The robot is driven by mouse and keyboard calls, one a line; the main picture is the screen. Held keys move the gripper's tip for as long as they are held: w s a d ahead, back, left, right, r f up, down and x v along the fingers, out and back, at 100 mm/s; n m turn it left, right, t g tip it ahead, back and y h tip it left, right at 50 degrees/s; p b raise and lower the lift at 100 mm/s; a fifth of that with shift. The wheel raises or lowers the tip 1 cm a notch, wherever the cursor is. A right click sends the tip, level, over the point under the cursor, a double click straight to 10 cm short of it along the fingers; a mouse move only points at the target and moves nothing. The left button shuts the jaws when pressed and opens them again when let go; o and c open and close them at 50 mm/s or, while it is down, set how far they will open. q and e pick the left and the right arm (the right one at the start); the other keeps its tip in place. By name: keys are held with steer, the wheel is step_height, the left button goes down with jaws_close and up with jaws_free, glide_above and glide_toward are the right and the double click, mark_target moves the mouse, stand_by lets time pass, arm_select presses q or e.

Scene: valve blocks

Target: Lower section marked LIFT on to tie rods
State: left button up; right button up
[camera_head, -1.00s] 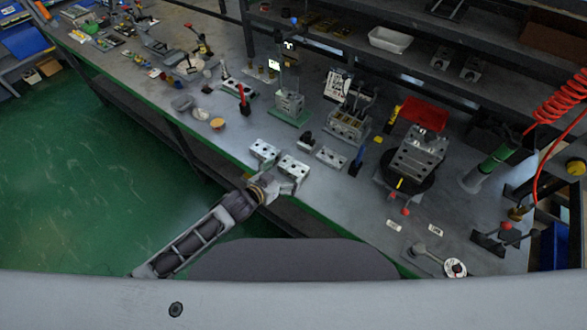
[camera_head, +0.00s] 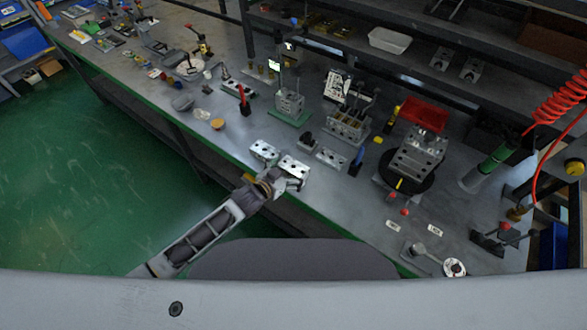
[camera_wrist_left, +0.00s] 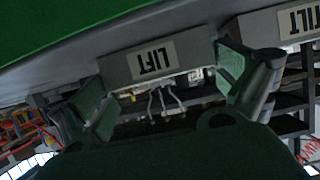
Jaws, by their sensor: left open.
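The section marked LIFT (camera_head: 294,166) is a pale metal block with dark holes on top, at the front edge of the bench. In the left wrist view its label (camera_wrist_left: 153,61) appears upside down, between my finger pads. My left gripper (camera_head: 289,182) is open at the front side of this block; its spread fingers (camera_wrist_left: 165,88) also show in the left wrist view. I cannot tell whether the pads touch it. A similar block (camera_head: 263,150) stands to its left; the left wrist view shows a neighbouring block marked TILT (camera_wrist_left: 297,18). I cannot make out the tie rods for certain.
A metal block assembly (camera_head: 417,155) stands on a black round base to the right, near a red tray (camera_head: 424,114).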

mark_target(294, 166)
arm_select(q)
steer(key=shift+x, duration=1.25)
steer(key=shift+r, duration=0.1)
steer(key=c, duration=1)
steer(key=shift+r, duration=0.15)
steer(key=shift+r, duration=4.85)
